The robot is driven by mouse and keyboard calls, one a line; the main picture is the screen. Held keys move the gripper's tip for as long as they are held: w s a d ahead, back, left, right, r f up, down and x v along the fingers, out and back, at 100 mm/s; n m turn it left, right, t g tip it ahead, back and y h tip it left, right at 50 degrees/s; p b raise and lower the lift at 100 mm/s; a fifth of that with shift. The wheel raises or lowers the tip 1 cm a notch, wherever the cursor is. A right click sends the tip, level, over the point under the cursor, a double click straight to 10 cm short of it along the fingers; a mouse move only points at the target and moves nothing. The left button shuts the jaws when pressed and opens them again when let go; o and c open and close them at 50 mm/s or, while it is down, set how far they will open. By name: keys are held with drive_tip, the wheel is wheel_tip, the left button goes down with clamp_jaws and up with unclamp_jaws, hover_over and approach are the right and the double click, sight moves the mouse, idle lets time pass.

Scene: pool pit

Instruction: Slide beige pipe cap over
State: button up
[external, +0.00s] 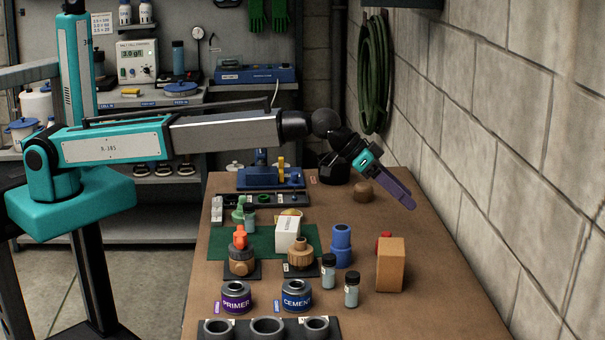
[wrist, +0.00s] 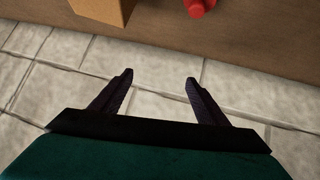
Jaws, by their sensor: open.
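My gripper (external: 408,202) is raised over the right side of the bench, near the block wall, pointing down and right. In the wrist view my gripper (wrist: 159,80) has its two dark fingers apart with nothing between them. I cannot tell for certain which thing is the beige pipe cap. A short brown round piece (external: 364,191) lies on the bench left of and below the gripper. A tan ribbed fitting (external: 300,252) stands on a dark square base near the middle. A pale yellowish piece (external: 290,212) is partly hidden behind a white box (external: 287,233).
A tan block (external: 390,266) stands at the right with a red part (external: 384,242) behind it; both show at the top of the wrist view. A blue fitting (external: 341,245), small vials, primer and cement cans crowd the middle. The bench's right strip is clear up to the wall.

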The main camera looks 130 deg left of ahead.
drive_tip(key=s+a+f+m+g+h, duration=0.1)
drive_tip(key=s+a+m+g+h, duration=0.2)
drive_tip(key=s+a, duration=1.1)
drive_tip(key=m+g+h, duration=0.2)
drive_tip(key=m, duration=0.3)
approach(362, 184)
wheel_tip(362, 184, up, 4)
drive_tip(key=shift+s+d+f, duration=0.15)
drive_tip(key=shift+s+d, duration=0.05)
drive_tip(key=shift+s, duration=0.15)
drive_tip(key=shift+f+p, duration=0.2)
drive_tip(key=shift+p, duration=0.1)
drive_tip(key=shift+p+x, duration=1.85)
drive_tip(key=shift+x, duration=4.85)
drive_tip(key=shift+s+a, duration=0.15)
drive_tip(key=shift+a, duration=0.05)
drive_tip(key=shift+c, duration=0.3)
drive_tip(key=c, duration=1.1)
